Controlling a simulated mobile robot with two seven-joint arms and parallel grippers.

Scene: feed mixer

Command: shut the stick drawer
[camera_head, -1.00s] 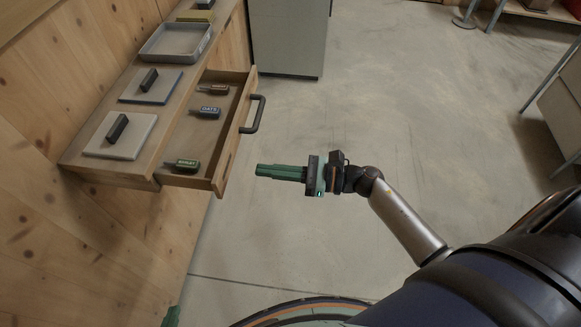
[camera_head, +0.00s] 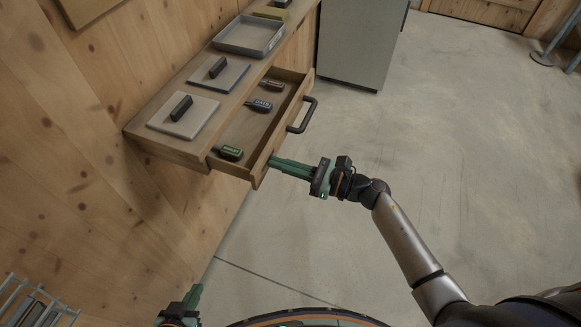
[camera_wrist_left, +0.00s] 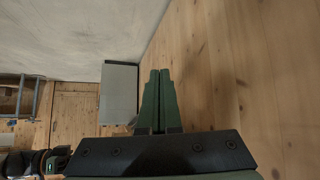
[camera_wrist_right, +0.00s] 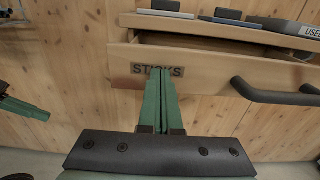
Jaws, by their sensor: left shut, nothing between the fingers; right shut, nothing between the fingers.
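The stick drawer (camera_head: 257,128) stands open under the wooden shelf, with several small labelled sticks lying in it, a green one (camera_head: 229,152) nearest. Its black handle (camera_head: 302,115) is on the front. In the right wrist view the drawer front (camera_wrist_right: 205,72) bears a STICKS label (camera_wrist_right: 136,69). My right gripper (camera_head: 272,161) is shut and empty, its tips at the near end of the drawer front. In the right wrist view its fingers (camera_wrist_right: 161,70) overlap the label; I cannot tell if they touch. My left gripper (camera_head: 196,288) is shut and empty, low beside the wooden wall.
The shelf (camera_head: 185,148) above carries two flat plates with dark handles (camera_head: 188,118) and a grey tray (camera_head: 249,36). A grey-green cabinet (camera_head: 360,42) stands beyond it. A wire rack (camera_head: 35,305) is at bottom left.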

